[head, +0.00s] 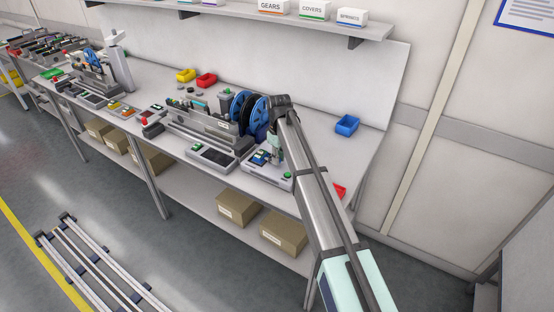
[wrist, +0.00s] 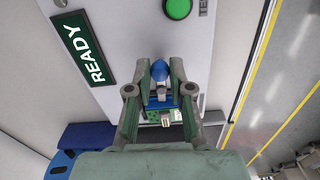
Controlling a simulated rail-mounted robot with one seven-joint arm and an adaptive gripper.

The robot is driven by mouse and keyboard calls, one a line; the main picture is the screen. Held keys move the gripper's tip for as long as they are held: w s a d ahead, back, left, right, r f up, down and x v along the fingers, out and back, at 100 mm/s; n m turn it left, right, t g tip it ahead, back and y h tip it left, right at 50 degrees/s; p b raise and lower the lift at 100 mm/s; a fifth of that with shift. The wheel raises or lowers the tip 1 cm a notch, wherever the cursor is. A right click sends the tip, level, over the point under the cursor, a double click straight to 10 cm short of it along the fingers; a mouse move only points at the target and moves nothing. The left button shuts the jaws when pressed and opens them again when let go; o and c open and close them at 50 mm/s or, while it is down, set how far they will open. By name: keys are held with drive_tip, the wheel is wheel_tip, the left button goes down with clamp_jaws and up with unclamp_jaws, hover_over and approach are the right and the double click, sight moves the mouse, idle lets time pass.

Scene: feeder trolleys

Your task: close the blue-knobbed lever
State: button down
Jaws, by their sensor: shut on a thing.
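The blue knob (wrist: 160,71) of the lever sits between the fingertips of my gripper (wrist: 162,82) in the wrist view. The fingers are shut on it, one on each side. The lever is on a light grey unit with a green READY sign (wrist: 84,50) and a round green button (wrist: 177,9). In the head view my gripper (head: 274,154) reaches down to this unit (head: 254,168) at the right part of the bench, and the knob is not clearly visible there.
Blue reels (head: 240,106) on a feeder trolley stand just left of my arm. A blue bin (head: 347,125) lies to the right at the back, and a red bin (head: 339,191) shows near the right edge. Cardboard boxes (head: 284,232) stand on the lower shelf.

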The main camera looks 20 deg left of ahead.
drive_tip(key=shift+w+n, duration=0.15)
drive_tip(key=shift+n, duration=0.35)
drive_tip(key=c, duration=1.1)
unclamp_jaws()
drive_tip(key=shift+o, duration=0.2)
wheel_tip(320, 180, up, 12)
